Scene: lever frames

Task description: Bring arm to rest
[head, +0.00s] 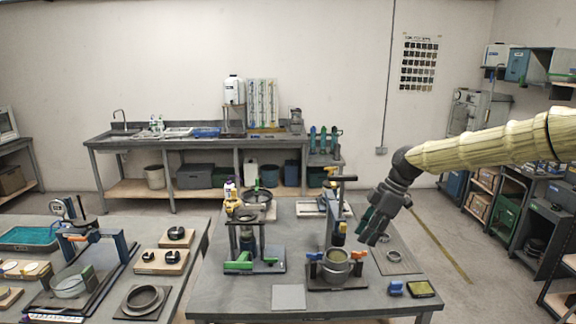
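My arm (480,148) reaches in from the right, with a pale yellow sleeve. My gripper (370,238) is dark, points down and a little left, and hangs over the right part of the middle table (225,298). It is just right of a lever frame (329,211) with a dark upright and a horizontal bar on top. A grey metal pot (335,272) with blue and orange clips stands at the foot of that frame. The fingers overlap in this view, so their gap is hidden. I see nothing clearly held.
A second frame (247,222) with a green handle stands left of the pot. A left table (196,246) carries another frame with an orange handle (80,238). Open floor (452,240) shows right of the table.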

